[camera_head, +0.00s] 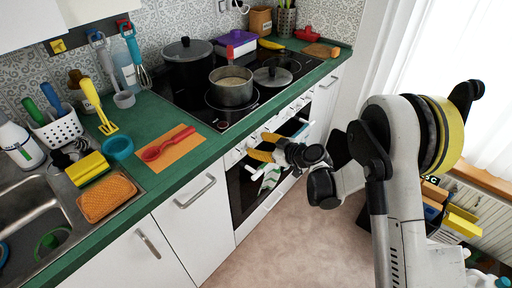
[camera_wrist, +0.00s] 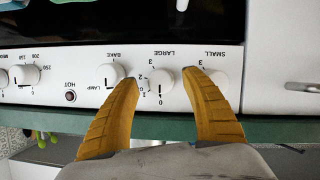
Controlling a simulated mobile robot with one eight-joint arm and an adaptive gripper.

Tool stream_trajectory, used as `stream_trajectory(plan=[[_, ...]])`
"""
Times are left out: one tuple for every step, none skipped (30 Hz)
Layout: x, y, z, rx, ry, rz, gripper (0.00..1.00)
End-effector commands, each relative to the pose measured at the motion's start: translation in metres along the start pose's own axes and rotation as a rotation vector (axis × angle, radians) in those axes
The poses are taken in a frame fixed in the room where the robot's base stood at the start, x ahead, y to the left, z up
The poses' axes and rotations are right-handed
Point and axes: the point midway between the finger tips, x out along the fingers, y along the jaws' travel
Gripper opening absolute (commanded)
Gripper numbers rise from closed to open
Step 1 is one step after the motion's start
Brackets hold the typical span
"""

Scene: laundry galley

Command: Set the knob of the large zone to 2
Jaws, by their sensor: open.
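The large zone knob (camera_wrist: 160,82) is a round white knob on the white oven panel. The wrist view shows it upside down, with 0 to 3 printed around it and LARGE beside it. Its small mark seems to point toward 0, but it is hard to be sure. My gripper (camera_wrist: 160,78) is open, with one yellow finger on each side of this knob; contact cannot be told. In the head view my gripper (camera_head: 261,147) is at the oven front, its fingers hiding part of the knob row.
The SMALL knob (camera_wrist: 217,79) is close beside the right finger, and the BAKE knob (camera_wrist: 111,76) is near the left finger. A steel pot (camera_head: 231,88) and a black pot (camera_head: 188,62) stand on the hob. The floor (camera_head: 300,220) in front is clear.

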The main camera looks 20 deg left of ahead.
Motion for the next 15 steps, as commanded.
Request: stream_trajectory(plan=[[0.0071, -0.0007, 0.0016, -0.001, 0.0, -0.001, 0.55], [0.0098, -0.0008, 0.0013, -0.001, 0.0, -0.001, 0.55], [0.0126, -0.0007, 0.0008, -0.001, 0.0, -0.001, 0.55], [0.0143, -0.0005, 0.0005, -0.001, 0.0, 0.0, 0.55], [0.0155, -0.0003, 0.0002, -0.001, 0.0, 0.0, 0.55], [0.0164, -0.0001, -0.0002, 0.0, 0.0, 0.0, 0.55], [0.0169, 0.0, -0.0004, 0.0, 0.0, 0.001, 0.55], [0.017, 0.0001, -0.0005, 0.0, 0.0, 0.001, 0.55], [0.017, 0.0002, -0.0007, 0.0, 0.0, 0.001, 0.55], [0.0169, 0.0002, -0.0008, 0.0, 0.0, 0.001, 0.55], [0.0168, 0.0002, -0.0008, 0.0, 0.0, 0.001, 0.55], [0.0167, 0.0002, -0.0008, 0.0, 0.0, 0.001, 0.55], [0.0167, 0.0002, -0.0008, 0.0, 0.0, 0.001, 0.55], [0.0167, 0.0002, -0.0008, 0.0, 0.0, 0.001, 0.54], [0.0166, 0.0002, -0.0008, 0.0, 0.0, 0.001, 0.41]])
